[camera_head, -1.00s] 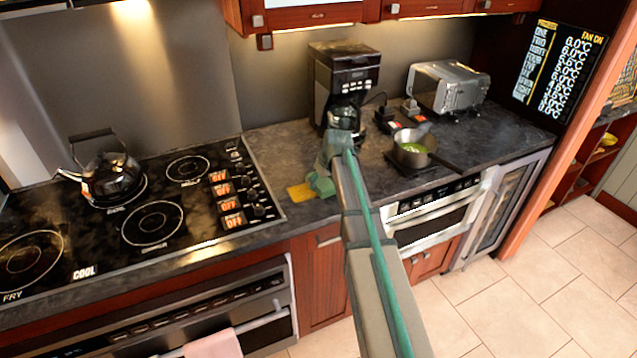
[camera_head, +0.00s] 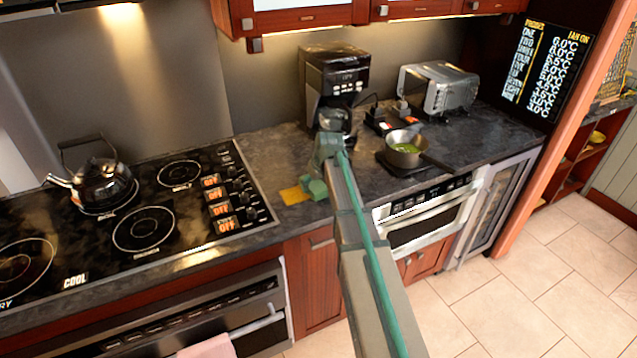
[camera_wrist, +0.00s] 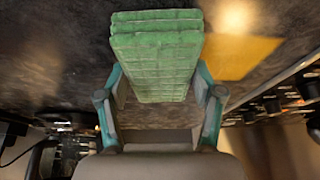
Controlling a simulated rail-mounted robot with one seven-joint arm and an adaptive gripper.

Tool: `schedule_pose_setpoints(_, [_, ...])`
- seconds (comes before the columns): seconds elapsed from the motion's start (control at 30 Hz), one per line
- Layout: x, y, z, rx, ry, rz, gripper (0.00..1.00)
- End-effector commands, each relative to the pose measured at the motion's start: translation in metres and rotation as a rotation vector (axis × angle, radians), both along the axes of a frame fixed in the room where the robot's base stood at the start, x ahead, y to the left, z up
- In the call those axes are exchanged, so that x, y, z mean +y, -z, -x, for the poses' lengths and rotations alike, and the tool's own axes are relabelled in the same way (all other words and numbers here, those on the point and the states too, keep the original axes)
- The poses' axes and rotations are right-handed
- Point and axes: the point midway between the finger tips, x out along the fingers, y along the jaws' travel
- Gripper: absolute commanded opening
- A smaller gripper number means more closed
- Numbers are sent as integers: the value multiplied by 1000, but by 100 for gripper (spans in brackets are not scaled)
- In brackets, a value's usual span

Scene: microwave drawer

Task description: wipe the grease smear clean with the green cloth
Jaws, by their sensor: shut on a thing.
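The green cloth (camera_head: 313,188) is a folded, block-like pad. It also shows in the wrist view (camera_wrist: 157,58), between the two fingers of my gripper (camera_wrist: 157,95). My gripper is shut on it just above the dark counter, behind the front edge and right of the cooktop. In the head view my arm hides most of the fingers. A flat yellow patch, the grease smear (camera_head: 293,195), lies on the counter just left of the cloth. In the wrist view the smear (camera_wrist: 238,55) is at the right of the cloth. I cannot tell whether the cloth touches the counter.
The cooktop (camera_head: 140,228) with a kettle (camera_head: 103,183) is on the left. A black coffee maker (camera_head: 333,75) stands behind my gripper. Counter between smear and coffee maker looks clear.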

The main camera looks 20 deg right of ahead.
Motion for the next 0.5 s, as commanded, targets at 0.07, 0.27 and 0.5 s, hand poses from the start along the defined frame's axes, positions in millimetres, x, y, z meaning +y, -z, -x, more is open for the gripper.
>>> schedule_pose_setpoints(0.07, [3, 1, 1, 1, 0, -1, 22])
schedule_pose_setpoints(0.27, [10, 0, 2, 1, -1, -2, 22])
schedule_pose_setpoints(0.5, [25, -1, 3, 1, -2, -1, 22])
